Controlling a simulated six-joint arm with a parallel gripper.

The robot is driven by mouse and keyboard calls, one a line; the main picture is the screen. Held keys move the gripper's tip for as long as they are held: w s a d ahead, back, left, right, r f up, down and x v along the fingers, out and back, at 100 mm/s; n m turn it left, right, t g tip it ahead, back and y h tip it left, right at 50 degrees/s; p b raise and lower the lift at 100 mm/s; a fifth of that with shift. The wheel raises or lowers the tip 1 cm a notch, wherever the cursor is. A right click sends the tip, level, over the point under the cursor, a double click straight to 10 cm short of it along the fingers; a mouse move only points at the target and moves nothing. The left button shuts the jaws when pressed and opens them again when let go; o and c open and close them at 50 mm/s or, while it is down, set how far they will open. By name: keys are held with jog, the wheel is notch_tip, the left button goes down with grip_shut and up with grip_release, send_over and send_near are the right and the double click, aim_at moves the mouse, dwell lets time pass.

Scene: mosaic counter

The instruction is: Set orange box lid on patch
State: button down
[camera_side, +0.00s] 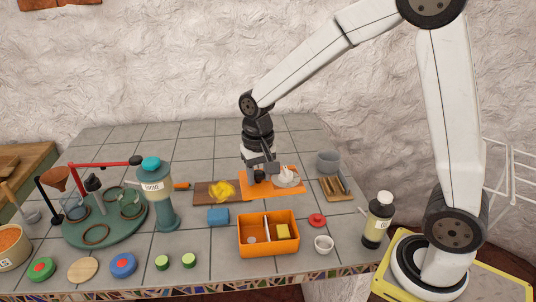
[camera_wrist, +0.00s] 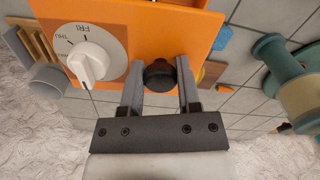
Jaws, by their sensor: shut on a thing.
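The orange box lid (camera_side: 258,187) is a flat orange plate with a dark round knob and a white day dial (camera_side: 286,177). In the wrist view, the lid (camera_wrist: 185,25) fills the upper middle, with its dial (camera_wrist: 88,55) on the left. My gripper (camera_side: 262,176) is shut on the lid's dark knob (camera_wrist: 159,74), one finger on each side. I cannot tell whether the lid touches the counter. The open orange box (camera_side: 268,252) stands in front, with a divider and small items inside. I cannot clearly identify a patch.
A brown board (camera_side: 203,193) with a yellow thing (camera_side: 223,190) is left of the lid. Tiles behind the lid are clear.

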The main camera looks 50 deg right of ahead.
jog(key=w+d+f, duration=0.1)
jog(key=d+f, duration=0.1)
jog(key=d, duration=0.4)
jog(key=w+d+f, duration=0.2)
jog(key=d, duration=0.4)
jog(key=shift+d+m, duration=0.3)
jog(key=shift+d, duration=0.05)
jog(key=shift+f, duration=0.25)
jog(key=shift+f, duration=3.25)
jog(key=shift+f, duration=0.95)
jog(key=shift+c, duration=1.2)
grip_release()
jog(key=shift+r, duration=0.1)
